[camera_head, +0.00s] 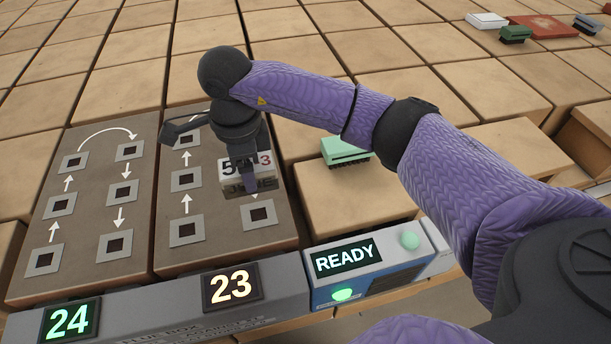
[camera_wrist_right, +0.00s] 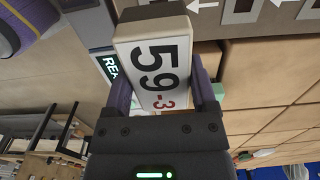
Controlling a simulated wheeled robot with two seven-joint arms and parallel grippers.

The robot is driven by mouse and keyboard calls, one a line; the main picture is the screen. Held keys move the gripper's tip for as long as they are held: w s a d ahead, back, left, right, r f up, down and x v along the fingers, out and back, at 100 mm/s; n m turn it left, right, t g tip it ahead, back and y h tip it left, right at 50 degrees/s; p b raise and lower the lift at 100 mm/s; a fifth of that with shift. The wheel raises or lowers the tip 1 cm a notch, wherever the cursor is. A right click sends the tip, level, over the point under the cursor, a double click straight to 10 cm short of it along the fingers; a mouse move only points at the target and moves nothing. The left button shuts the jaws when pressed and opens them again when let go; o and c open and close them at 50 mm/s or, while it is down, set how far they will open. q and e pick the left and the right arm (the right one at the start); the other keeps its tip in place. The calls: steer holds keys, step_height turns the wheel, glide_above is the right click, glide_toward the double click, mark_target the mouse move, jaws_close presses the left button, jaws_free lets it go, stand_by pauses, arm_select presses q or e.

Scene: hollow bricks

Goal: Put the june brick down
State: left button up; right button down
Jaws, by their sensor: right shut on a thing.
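In the wrist view the brick (camera_wrist_right: 158,38) reads "59-3". My right gripper (camera_head: 247,172) is shut on it, with a purple finger on each side in the wrist view (camera_wrist_right: 162,92). The brick is over the right brown panel (camera_head: 215,238), just behind a square grey socket (camera_head: 243,215) at its front right. I cannot tell whether it touches the panel. My left gripper is not in view.
The left brown panel (camera_head: 85,200) has several empty sockets joined by arrows. Displays read 24 (camera_head: 70,320) and 23 (camera_head: 232,287); a box (camera_head: 345,258) reads READY with a green light. A green brush-like object (camera_head: 345,150) lies right of the brick. White (camera_head: 486,20) and dark green (camera_head: 515,34) ones lie far right.

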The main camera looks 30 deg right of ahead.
steer(key=shift+s+d+f, duration=0.1)
steer(key=shift+d+f, duration=0.05)
steer(key=shift+f, duration=0.3)
steer(key=shift+s+d+f, duration=0.1)
steer(key=shift+d+f, duration=0.05)
steer(key=shift+f, duration=0.25)
steer(key=f, duration=0.2)
steer(key=f+b, duration=0.1)
steer(key=f, duration=0.2)
steer(key=f+b, duration=0.1)
steer(key=f, duration=0.2)
steer(key=shift+w+a, duration=0.15)
steer(key=shift+a, duration=0.15)
steer(key=shift+w+f, duration=0.1)
steer(key=shift+f, duration=0.1)
steer(key=shift+r, duration=0.1)
jaws_free()
steer(key=shift+r, duration=0.1)
arm_select(q)
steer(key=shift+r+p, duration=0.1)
steer(key=shift+p, duration=1.05)
arm_select(e)
step_height(320, 180, up, 12)
steer(key=shift+f, duration=0.1)
